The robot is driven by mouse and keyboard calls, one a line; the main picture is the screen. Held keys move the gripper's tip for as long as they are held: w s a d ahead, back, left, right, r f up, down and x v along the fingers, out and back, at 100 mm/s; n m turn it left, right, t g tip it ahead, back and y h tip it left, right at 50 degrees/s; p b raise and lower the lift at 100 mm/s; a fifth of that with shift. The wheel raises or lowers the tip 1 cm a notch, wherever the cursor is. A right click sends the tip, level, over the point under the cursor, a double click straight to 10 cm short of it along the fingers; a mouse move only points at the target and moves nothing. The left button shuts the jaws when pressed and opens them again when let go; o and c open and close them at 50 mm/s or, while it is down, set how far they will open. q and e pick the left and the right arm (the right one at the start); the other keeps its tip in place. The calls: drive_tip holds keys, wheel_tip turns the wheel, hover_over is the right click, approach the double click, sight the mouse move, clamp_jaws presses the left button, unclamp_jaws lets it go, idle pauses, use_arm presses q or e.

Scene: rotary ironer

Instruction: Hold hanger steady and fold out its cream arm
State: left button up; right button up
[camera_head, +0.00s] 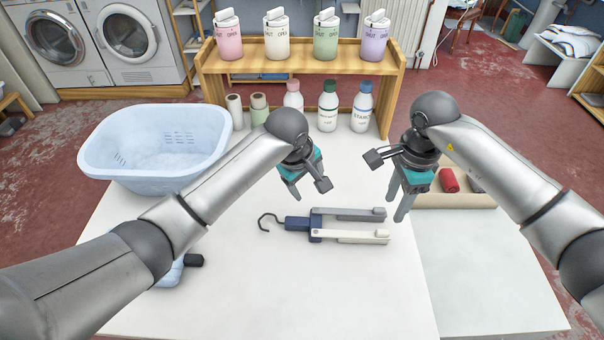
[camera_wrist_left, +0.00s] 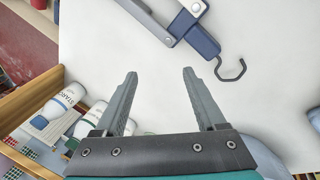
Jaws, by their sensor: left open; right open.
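The hanger lies flat on the white table, with a dark blue body (camera_head: 298,223) and a dark hook (camera_head: 267,221) pointing left. Its cream arm (camera_head: 350,236) and grey arm (camera_head: 350,213) both point right, side by side, the cream one nearer me. My left gripper (camera_head: 303,190) is open and empty above and just beyond the hanger. In the left wrist view, its fingers (camera_wrist_left: 160,76) are apart, with the blue body (camera_wrist_left: 196,36) and hook (camera_wrist_left: 232,70) beyond the tips. My right gripper (camera_head: 397,203) is open and empty above the arms' right end, touching nothing.
A pale blue basket (camera_head: 110,125) stands at the back left. A wooden shelf (camera_head: 300,50) with dispensers is at the back, bottles (camera_head: 328,112) below it. A tray (camera_head: 455,200) holding a red item sits behind the right arm.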

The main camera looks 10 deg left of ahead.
sight(302, 220)
use_arm(q)
wheel_tip(302, 220, up, 5)
drive_tip(key=s+n+g+y, duration=0.1)
drive_tip(key=s+n+g, duration=0.2)
drive_tip(key=n, duration=0.5)
drive_tip(key=shift+n+g, duration=0.4)
drive_tip(key=shift+n, duration=0.3)
drive_tip(key=f, duration=1.4)
drive_tip(key=shift+s+a+f, duration=0.15)
drive_tip(key=shift+s+a, duration=0.05)
drive_tip(key=shift+a, duration=0.1)
clamp_jaws()
